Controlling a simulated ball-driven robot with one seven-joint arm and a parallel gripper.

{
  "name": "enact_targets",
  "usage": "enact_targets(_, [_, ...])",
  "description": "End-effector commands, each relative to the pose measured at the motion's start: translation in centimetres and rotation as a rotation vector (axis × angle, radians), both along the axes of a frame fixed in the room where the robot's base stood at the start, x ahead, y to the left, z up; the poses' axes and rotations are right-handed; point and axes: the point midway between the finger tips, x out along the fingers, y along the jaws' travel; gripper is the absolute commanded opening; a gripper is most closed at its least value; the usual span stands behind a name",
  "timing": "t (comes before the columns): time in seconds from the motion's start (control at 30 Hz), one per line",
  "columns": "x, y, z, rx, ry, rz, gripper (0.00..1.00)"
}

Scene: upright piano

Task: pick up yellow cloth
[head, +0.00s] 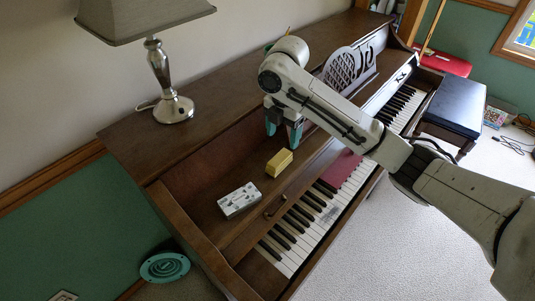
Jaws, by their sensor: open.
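The yellow cloth (279,163) looks like a small folded, block-shaped bundle. It lies on the brown wooden ledge of the piano, above the keys. My gripper (283,138) points down just behind and above the cloth, with its two teal-tipped fingers spread apart. Nothing shows between the fingers. The gripper looks apart from the cloth, though the exact gap is hard to tell from this one view.
A white box-like item (239,200) lies on the ledge left of the cloth. A lamp (174,105) stands on the piano top. A red cloth-like piece (341,169) lies over some keys. A music stand (350,70) rises behind my arm. A dark bench (454,104) stands at right.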

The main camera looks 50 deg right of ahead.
Motion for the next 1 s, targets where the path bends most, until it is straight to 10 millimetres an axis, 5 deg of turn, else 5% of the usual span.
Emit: enact_targets(1.0, [0.0, -0.3, -10.6, -0.002, 0.005, 0.002, 0.7])
